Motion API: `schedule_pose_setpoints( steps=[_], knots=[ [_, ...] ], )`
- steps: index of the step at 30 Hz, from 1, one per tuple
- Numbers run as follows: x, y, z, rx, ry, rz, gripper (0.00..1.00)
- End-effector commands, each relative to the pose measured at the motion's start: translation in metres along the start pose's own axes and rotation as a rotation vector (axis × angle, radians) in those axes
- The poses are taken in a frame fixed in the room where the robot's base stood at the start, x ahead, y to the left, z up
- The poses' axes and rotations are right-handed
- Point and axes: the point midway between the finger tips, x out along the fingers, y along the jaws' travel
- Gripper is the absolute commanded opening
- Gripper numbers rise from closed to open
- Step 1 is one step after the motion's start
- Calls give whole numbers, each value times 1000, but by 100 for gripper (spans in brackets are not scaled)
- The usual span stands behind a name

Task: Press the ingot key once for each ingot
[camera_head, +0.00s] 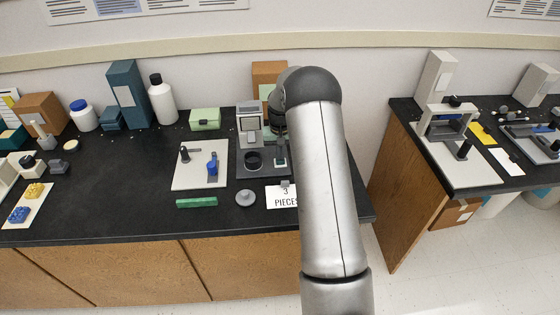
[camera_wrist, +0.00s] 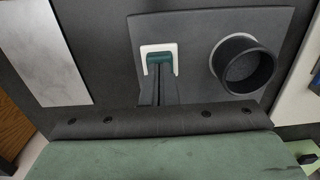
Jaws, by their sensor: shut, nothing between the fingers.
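In the wrist view a green key (camera_wrist: 161,56) sits in a white U-shaped surround on a grey plate (camera_wrist: 200,30). My gripper (camera_wrist: 158,80) is shut and empty, its narrow dark fingertips at the near edge of the key; I cannot tell whether they touch it. In the head view my gripper (camera_head: 281,160) is low over the right side of the dark plate (camera_head: 247,174), and my arm hides part of that area. A white card (camera_head: 281,197) in front reads "3 PIECES". No ingot can be clearly made out.
A black round cup (camera_wrist: 243,65) stands right of the key on the plate. A white board (camera_head: 200,178) with a blue handle lies to the left. A green bar (camera_head: 197,202) and a grey disc (camera_head: 246,198) lie in front. The bench's left-centre is clear.

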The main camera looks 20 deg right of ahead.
Motion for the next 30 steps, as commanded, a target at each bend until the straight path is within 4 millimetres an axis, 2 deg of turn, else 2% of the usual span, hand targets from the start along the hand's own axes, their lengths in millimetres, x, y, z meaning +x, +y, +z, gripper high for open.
schedule_pose_setpoints(
  steps=[10,30],
  knots=[
    [-5,0,0,0,-1,0,0],
    [-59,0,0,0,0,0,0]
  ],
)
